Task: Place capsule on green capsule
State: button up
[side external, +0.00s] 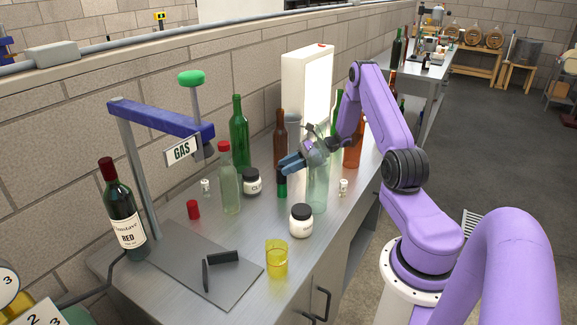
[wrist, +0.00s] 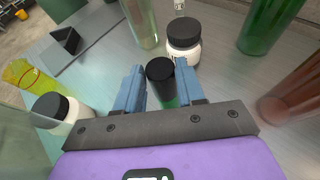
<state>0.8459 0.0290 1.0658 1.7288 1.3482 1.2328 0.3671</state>
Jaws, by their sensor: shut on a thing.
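A black capsule (side external: 281,173) sits upright on top of a green capsule (side external: 281,189), like a short stack on the steel bench. In the wrist view the black capsule (wrist: 160,70) shows its round top, with the green capsule (wrist: 170,102) below it. My gripper (side external: 286,164) has its blue fingers on either side of the black capsule and is shut on it. The wrist view shows the fingers (wrist: 160,82) flanking it. The exact contact between the two capsules is partly hidden by the fingers. A red capsule (side external: 193,209) stands apart to the left.
White jars with black lids (side external: 252,182) (side external: 301,221) stand on both sides of the stack. A clear red-capped bottle (side external: 229,190), a pale green bottle (side external: 317,192) and a green bottle (side external: 239,135) are close. A yellow glass (side external: 277,262) stands near the front edge.

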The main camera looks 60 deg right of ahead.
jog(key=shift+f, duration=0.15)
jog(key=o, duration=0.6)
jog(key=v, duration=1.2)
jog(key=shift+r, duration=0.25)
